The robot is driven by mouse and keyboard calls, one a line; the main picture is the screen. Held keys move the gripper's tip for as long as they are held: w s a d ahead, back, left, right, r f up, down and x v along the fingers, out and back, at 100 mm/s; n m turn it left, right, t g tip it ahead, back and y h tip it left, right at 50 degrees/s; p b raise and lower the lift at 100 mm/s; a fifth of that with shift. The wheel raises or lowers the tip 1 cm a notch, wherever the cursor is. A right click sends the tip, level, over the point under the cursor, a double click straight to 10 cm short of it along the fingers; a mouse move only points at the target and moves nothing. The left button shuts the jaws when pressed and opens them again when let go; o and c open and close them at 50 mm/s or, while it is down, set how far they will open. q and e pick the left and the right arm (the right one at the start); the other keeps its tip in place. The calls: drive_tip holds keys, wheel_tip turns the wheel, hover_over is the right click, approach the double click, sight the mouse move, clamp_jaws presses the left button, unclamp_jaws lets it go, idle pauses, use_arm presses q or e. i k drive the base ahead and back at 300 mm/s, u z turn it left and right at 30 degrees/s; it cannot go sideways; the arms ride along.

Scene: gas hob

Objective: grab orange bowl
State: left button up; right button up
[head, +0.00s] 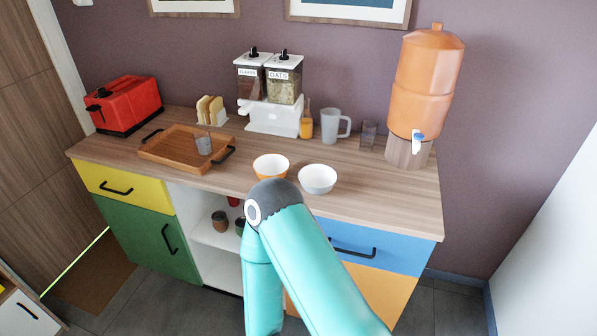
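The orange bowl (265,177) stands upright on the wooden counter near its front edge, with a pale inside. The lower part of it is close behind the dark joint of a teal arm of mine, which may hide a little of its base. A white bowl (318,186) stands just to its right. Neither of my grippers can be seen; only teal arm links show, at the bottom middle.
A wooden tray (165,158) with a glass (204,145) lies to the left. Behind are a red toaster (130,104), a cereal dispenser (273,118), a jug (330,126) and an orange water dispenser (424,85). The counter (390,193) is clear at front right.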

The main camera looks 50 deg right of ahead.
sight(271, 165)
drive_tip(key=z, duration=0.65)
drive_tip(key=i, duration=1)
